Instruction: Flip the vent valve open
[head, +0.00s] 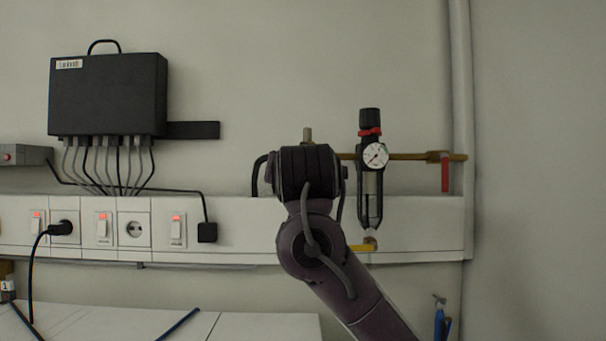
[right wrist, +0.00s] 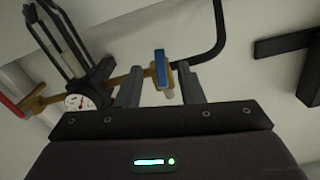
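A small valve with a blue handle (right wrist: 160,68) sits on a brass pipe (right wrist: 118,80) in the right wrist view. No label shows to confirm it as the vent valve. My right gripper (right wrist: 158,84) is open, with one finger on each side of the blue handle. Nothing is visibly gripped, and I cannot tell whether a finger touches the valve or pipe. In the head view my right wrist hides the gripper and the blue handle. My left gripper is not in view.
A regulator with a round gauge (head: 375,155) hangs close right of my wrist. A red-handled valve (head: 445,172) is further right, and a yellow lever (head: 362,247) is below. A black hose (right wrist: 218,35) curves near the fingers. A black box (head: 108,95) hangs at left.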

